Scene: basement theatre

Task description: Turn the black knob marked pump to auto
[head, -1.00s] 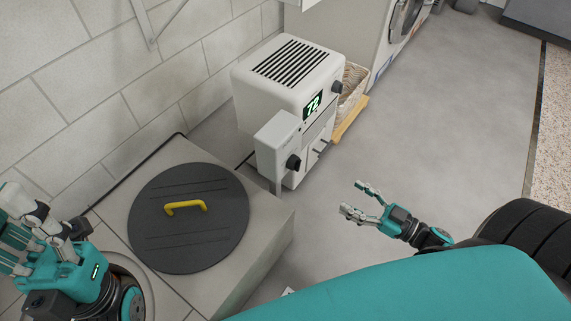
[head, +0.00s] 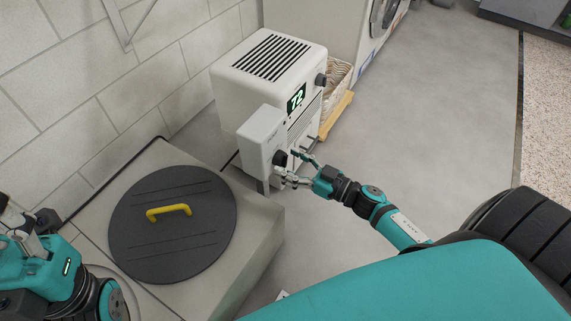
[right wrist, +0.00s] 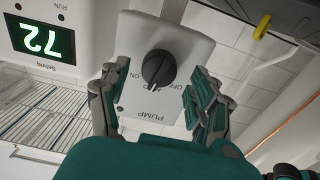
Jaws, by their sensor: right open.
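The black pump knob (head: 280,158) sits on the front of a small light grey control box (head: 259,135). In the right wrist view the knob (right wrist: 158,68) appears upside down, with the words PUMP, OFF and ON around it; a marking for auto is not readable. My right gripper (head: 297,168) is open, right in front of the knob. In the right wrist view its fingers (right wrist: 154,88) stand on either side of the knob, apart from it. My left gripper (head: 22,232) is at the left edge, partly cut off; its jaw state is unclear.
A white dehumidifier (head: 268,70) with a lit 72 display stands behind the box. A round dark lid (head: 172,240) with a yellow handle (head: 168,211) lies on a concrete block. A wicker basket (head: 336,82) is behind. The floor to the right is clear.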

